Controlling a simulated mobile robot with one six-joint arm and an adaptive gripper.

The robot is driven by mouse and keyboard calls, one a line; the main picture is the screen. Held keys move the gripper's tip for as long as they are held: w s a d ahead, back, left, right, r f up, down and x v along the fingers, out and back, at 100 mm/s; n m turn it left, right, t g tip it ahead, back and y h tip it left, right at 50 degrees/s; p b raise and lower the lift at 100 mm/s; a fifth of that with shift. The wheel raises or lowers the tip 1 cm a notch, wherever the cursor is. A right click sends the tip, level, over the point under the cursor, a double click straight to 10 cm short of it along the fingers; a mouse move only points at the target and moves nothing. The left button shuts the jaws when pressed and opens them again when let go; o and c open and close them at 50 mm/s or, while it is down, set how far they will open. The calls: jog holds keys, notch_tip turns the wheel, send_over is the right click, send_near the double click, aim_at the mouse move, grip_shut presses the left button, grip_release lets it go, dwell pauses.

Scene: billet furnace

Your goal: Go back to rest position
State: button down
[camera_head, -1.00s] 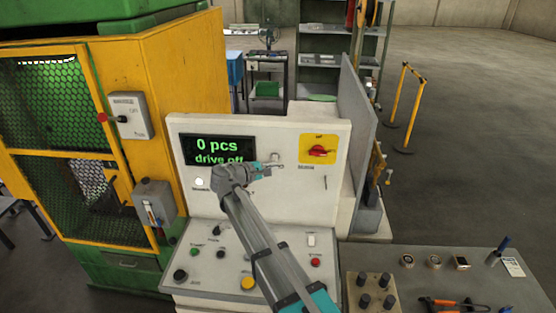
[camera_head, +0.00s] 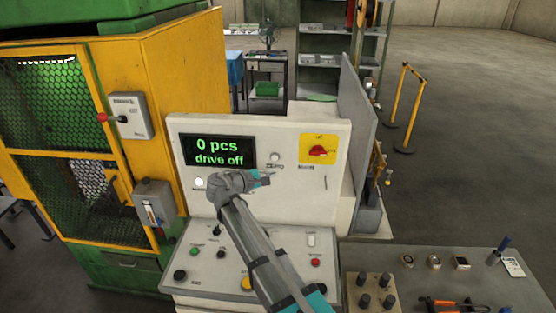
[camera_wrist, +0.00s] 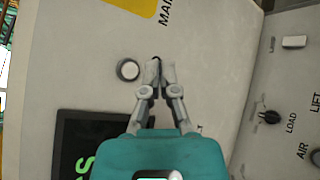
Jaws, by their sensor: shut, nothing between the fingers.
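My gripper (camera_head: 266,180) is shut and empty in front of the upright face of the control panel (camera_head: 300,198), below and right of the display. In the wrist view my gripper (camera_wrist: 160,68) points at the pale panel face, its fingertips together beside a round button (camera_wrist: 128,69). The same button (camera_head: 275,156) shows in the head view just above my gripper. The display (camera_head: 219,150) reads "0 pcs" and "drive off". A gap between the fingertips and the panel cannot be judged.
A red rotary switch (camera_head: 318,151) sits on a yellow plate at the upper right of the panel. Knobs and buttons cover the sloped desk (camera_head: 213,262) below. A yellow-framed mesh cage (camera_head: 75,150) stands left. A table (camera_head: 440,280) with small tools is at the lower right.

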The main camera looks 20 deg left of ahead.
dwell(0.4)
jog(key=s+d+f+m+g+b, duration=0.1)
jog(key=d+f+m+g+b, duration=0.15)
jog(key=d+f, duration=0.45)
jog(key=d+f+m+g+y+b, duration=0.1)
jog(key=d+f+m+g, duration=0.2)
jog(key=d, duration=0.8)
jog(key=s+d+f+m+g+b, duration=0.1)
jog(key=d+f+m+g+b, duration=0.3)
jog(key=d, duration=0.6)
jog(key=s+d+f+m+g+y+b, duration=0.1)
jog(key=s+d+f+m+g+y, duration=0.1)
jog(key=d, duration=0.6)
jog(key=s+d+f+m+g+y+b, duration=0.1)
jog(key=s+d+f+m+y+b, duration=0.1)
jog(key=s+d+f+m+y, duration=0.3)
jog(key=shift+s+d+f+m+g, duration=0.35)
jog(key=shift+s+d+f+m, duration=0.5)
jog(key=shift+s+d+f, duration=1.55)
jog(key=shift+s+a+r, duration=0.35)
jog(key=shift+s+a, duration=0.05)
jog(key=shift+a, duration=0.3)
